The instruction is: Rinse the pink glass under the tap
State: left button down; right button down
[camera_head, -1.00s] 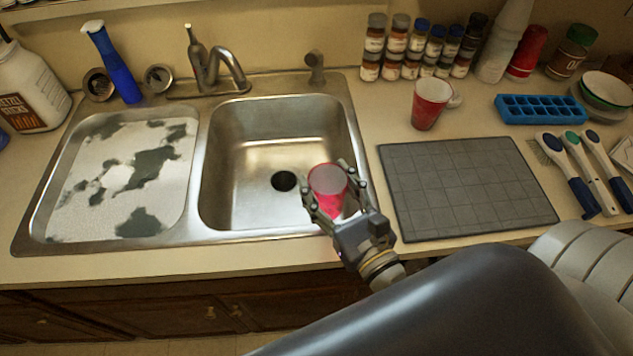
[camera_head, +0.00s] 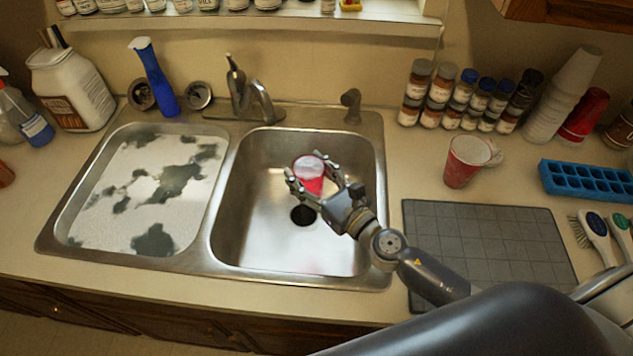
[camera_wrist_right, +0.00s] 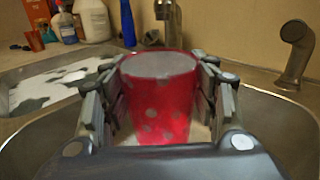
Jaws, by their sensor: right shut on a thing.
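The pink glass (camera_head: 309,174) is upright in my right gripper (camera_head: 316,186), above the right sink basin (camera_head: 260,215). In the right wrist view the pink glass (camera_wrist_right: 160,100) shows light dots and an open rim, and the fingers of the right gripper (camera_wrist_right: 160,105) close on both its sides. The tap (camera_head: 250,95) stands behind the basins, its spout end to the left of and behind the glass. In the right wrist view part of the tap (camera_wrist_right: 168,22) shows just behind the glass. I see no water running. My left gripper is not in view.
The left basin (camera_head: 150,190) holds a patchy white and dark surface. A red cup (camera_head: 464,163) and a dark grid mat (camera_head: 490,240) are on the right counter. A small side fixture (camera_head: 351,105) rises right of the tap.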

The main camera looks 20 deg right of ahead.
jog(key=shift+w+r+n, duration=0.15)
jog(key=shift+w+n, duration=0.05)
jog(key=shift+n, duration=0.1)
jog(key=n, duration=0.1)
jog(key=r+n, duration=0.1)
jog(key=shift+w+d+n, duration=0.1)
jog(key=shift+d+n, duration=0.15)
jog(key=shift+n, duration=0.15)
jog(key=n+b, duration=0.1)
jog(key=n, duration=0.3)
jog(key=shift+d+n+t, duration=0.1)
jog(key=shift+n+t, duration=0.2)
jog(key=n, duration=0.2)
jog(key=f+n+y+b, duration=0.1)
jog(key=n, duration=0.1)
jog(key=shift+a+n, duration=0.2)
jog(key=shift+n, duration=0.2)
jog(key=n, duration=0.2)
jog(key=f+n+b, duration=0.1)
jog(key=a+f+n+y+b, duration=0.1)
jog(key=n, duration=0.1)
jog(key=shift+s+f+n, duration=0.25)
jog(key=shift+s+n, duration=0.05)
jog(key=shift+w+r, duration=0.1)
